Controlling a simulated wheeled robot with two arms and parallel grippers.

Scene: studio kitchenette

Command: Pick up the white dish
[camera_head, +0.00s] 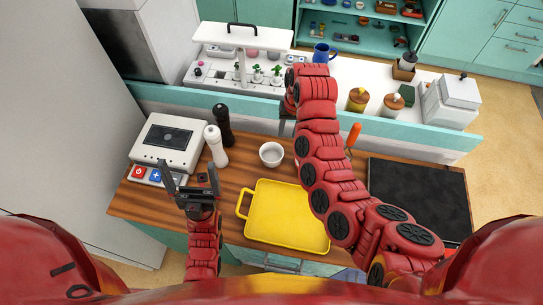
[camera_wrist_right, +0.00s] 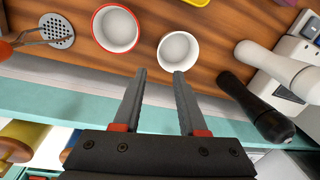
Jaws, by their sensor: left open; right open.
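The white dish (camera_head: 271,154) is a small round white bowl on the wooden counter (camera_head: 240,167). It looks empty. It also shows in the right wrist view (camera_wrist_right: 178,50), just beyond the tip of the right-hand finger. My right gripper (camera_wrist_right: 159,73) is open, with nothing between its fingers, and apart from the dish. In the head view my right arm mostly hides that gripper. My left gripper (camera_head: 188,168) is open and empty, to the left of the dish.
A red bowl with a white inside (camera_wrist_right: 115,28) stands beside the dish. A white shaker (camera_head: 215,146) and a black shaker (camera_head: 222,126) stand left of the dish. A yellow tray (camera_head: 285,215) lies in front. A teal ledge (camera_head: 205,98) runs behind.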

